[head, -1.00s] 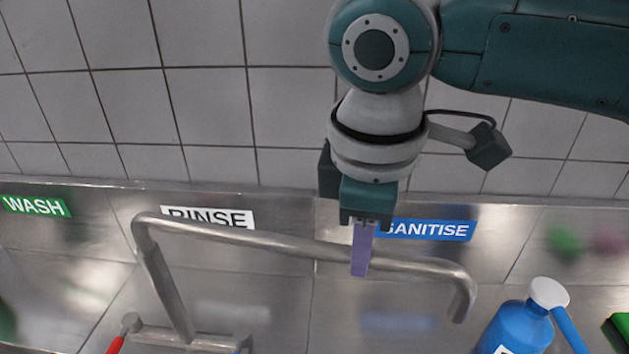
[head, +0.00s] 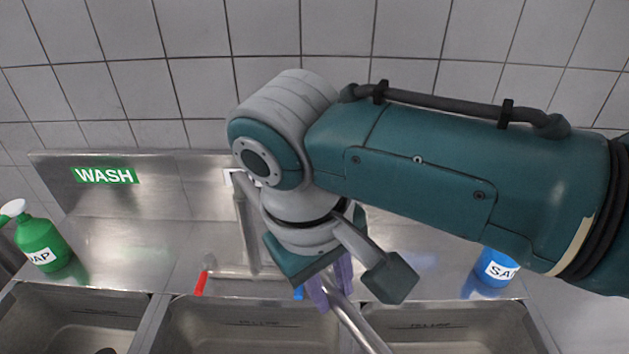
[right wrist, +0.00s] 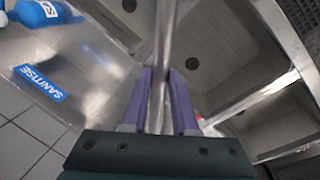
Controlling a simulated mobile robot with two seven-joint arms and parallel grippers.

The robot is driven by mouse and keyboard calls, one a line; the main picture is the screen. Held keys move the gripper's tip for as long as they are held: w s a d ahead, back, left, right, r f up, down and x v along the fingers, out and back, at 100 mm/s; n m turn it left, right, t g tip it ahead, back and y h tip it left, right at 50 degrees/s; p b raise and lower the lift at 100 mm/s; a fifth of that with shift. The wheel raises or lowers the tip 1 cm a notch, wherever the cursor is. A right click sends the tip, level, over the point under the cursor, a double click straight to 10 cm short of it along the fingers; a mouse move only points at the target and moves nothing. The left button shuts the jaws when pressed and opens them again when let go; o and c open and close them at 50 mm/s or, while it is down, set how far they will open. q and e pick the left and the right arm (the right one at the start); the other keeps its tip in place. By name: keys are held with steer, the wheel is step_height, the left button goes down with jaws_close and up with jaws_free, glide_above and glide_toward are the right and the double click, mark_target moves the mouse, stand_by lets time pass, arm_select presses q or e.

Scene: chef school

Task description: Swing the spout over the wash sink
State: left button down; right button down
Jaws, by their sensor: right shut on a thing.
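The metal spout (head: 352,322) runs from its upright riser (head: 246,235) behind my right arm and out toward the front. Its free end leaves the bottom of the head view, near the divider between the middle and right basins. My right gripper (head: 329,286) is shut on the spout, with a purple finger on each side. In the right wrist view the spout (right wrist: 164,45) passes between the two fingers (right wrist: 160,100). The wash sink (head: 75,303) is the left basin, below the green WASH sign (head: 105,175). My left gripper is out of view.
A green soap bottle (head: 40,240) stands behind the wash sink. A blue sanitiser bottle (head: 492,268) stands at the right. The red tap handle (head: 201,283) is left of the riser. The middle basin (head: 240,335) lies in front; the tiled wall is behind.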

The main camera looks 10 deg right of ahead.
steer(key=shift+s+a+m, duration=0.2)
steer(key=shift+a+m, duration=0.1)
steer(key=shift+a, duration=0.35)
steer(key=shift+s+a+m, duration=0.15)
steer(key=shift+a+m, duration=0.15)
steer(key=shift+a, duration=0.35)
steer(key=c, duration=0.7)
jaws_free()
steer(key=r, duration=0.3)
steer(key=a+r, duration=0.1)
steer(key=r, duration=0.2)
steer(key=a+r, duration=0.1)
steer(key=r, duration=0.2)
steer(key=shift+s+r, duration=0.3)
steer(key=shift+r, duration=0.1)
